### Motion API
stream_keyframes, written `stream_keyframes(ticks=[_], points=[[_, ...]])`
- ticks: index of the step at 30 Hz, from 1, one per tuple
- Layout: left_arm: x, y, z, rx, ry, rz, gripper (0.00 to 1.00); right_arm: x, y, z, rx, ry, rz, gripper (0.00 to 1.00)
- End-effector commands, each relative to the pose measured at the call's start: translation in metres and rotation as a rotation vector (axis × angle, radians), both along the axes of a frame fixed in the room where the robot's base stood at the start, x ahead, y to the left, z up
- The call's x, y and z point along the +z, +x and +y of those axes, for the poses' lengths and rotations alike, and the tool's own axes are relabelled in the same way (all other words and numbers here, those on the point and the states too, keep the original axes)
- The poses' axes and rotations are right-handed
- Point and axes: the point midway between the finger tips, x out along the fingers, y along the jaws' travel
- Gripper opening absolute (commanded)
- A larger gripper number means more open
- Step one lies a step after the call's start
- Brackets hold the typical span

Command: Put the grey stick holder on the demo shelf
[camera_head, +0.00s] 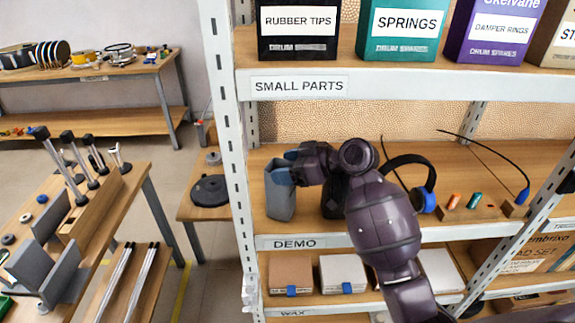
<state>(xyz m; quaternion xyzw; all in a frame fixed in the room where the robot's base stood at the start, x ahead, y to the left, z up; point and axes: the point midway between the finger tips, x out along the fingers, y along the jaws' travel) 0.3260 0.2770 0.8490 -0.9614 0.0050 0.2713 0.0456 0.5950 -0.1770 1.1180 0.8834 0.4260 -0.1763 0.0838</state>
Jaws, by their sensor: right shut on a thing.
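The grey stick holder (281,204) is an upright, box-like holder at the left end of the shelf board labelled DEMO (294,243). Its base appears to rest on the wooden board, near the left upright. My right gripper (286,170) reaches in from the right and is shut on the holder's upper part. The fingers and wrist hide part of its top and right side. My left gripper is not in view.
A black item (334,196) stands close right of the holder, partly behind my arm. Headphones with a blue ear cup (425,200) and a small wooden stand (468,208) are further right. The SMALL PARTS shelf (300,86) is above. White uprights (232,180) bound the left side.

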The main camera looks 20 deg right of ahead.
Motion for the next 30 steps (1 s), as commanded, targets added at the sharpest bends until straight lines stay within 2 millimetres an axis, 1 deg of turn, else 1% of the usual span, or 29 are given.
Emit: stream_keyframes(ticks=[11,12,17,24,27,30], points=[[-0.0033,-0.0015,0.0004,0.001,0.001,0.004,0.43,-0.0039,0.0000,-0.0004,0.000,-0.001,-0.002,0.22],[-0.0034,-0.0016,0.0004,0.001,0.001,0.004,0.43,-0.0049,-0.0001,-0.0004,-0.001,-0.002,0.000,0.69],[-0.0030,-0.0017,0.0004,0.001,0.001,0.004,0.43,-0.0040,-0.0001,-0.0003,-0.001,-0.001,-0.001,0.93],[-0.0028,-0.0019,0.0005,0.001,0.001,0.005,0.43,-0.0037,-0.0002,-0.0002,-0.001,-0.001,-0.001,0.93],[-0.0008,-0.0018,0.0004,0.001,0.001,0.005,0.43,-0.0006,-0.0001,0.0000,0.000,-0.001,-0.001,0.93],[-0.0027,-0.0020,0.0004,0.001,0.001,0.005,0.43,0.0015,-0.0049,-0.0071,-0.001,-0.002,-0.001,0.93]])
